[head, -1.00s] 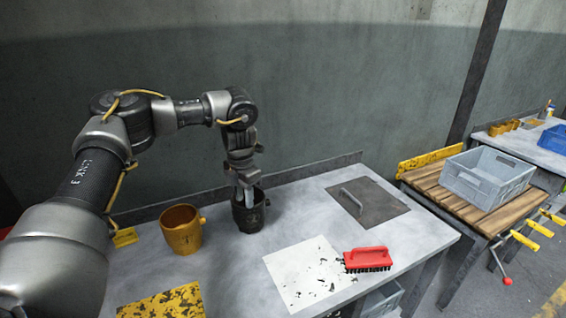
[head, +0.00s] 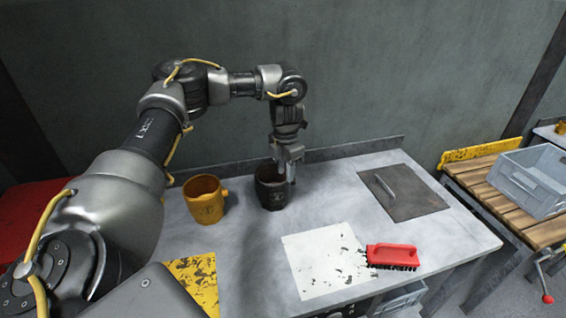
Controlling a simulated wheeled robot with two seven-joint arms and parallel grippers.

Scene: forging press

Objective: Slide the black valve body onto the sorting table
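The black valve body (head: 269,192), a cup-shaped part with a faint mark on its side, stands upright on the grey metal table (head: 236,238). My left gripper (head: 289,172) points down at its right rim, fingertips at about rim height. One finger shows along the body's right side. The other is partly hidden, so I cannot tell whether the fingers touch or grip the wall. No label shows which table is the sorting table. My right gripper is not in view.
A yellow valve body (head: 205,203) stands left of the black one. A yellow worn mat (head: 196,279), a white sheet (head: 318,262), a red brush (head: 392,255) and a dark plate with a handle (head: 415,201) lie around. A grey crate (head: 528,182) sits on a wooden-slat table (head: 487,201).

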